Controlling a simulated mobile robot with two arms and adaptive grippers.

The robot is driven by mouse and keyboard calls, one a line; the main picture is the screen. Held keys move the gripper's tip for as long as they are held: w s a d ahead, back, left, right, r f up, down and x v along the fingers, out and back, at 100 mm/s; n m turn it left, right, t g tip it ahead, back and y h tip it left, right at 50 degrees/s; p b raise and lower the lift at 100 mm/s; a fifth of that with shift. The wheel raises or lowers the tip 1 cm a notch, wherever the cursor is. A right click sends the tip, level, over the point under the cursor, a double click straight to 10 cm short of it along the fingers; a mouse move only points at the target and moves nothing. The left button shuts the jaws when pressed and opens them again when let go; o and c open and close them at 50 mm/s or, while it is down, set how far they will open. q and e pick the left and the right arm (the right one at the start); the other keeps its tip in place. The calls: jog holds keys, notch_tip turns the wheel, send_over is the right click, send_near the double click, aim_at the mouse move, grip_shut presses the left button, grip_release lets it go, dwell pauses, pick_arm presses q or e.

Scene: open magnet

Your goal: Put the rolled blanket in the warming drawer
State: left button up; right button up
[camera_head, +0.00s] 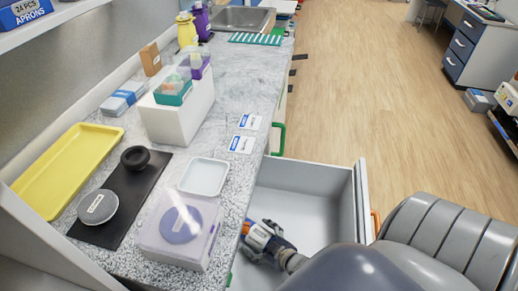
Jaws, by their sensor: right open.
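The open drawer (315,184) is pulled out from under the counter, and its light inside shows in the head view. It has an orange handle (375,222) on its front. My right gripper (246,228) is open, over the left part of the drawer close to the counter edge. My right arm comes in from the lower right and covers the near part of the drawer. I cannot make out a rolled blanket; the visible part of the drawer floor looks bare. My left gripper is out of view.
The speckled counter (228,95) holds a yellow tray (70,165), a black mat (130,195), a clear-lidded box (180,228), a small white tray (204,176) and a white block (178,112). A green handle (279,139) sticks out beyond the drawer. The wooden floor (365,90) is open.

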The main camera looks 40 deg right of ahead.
jog(key=p+v, duration=0.1)
jog(key=v, duration=1.1)
jog(key=shift+r, duration=0.1)
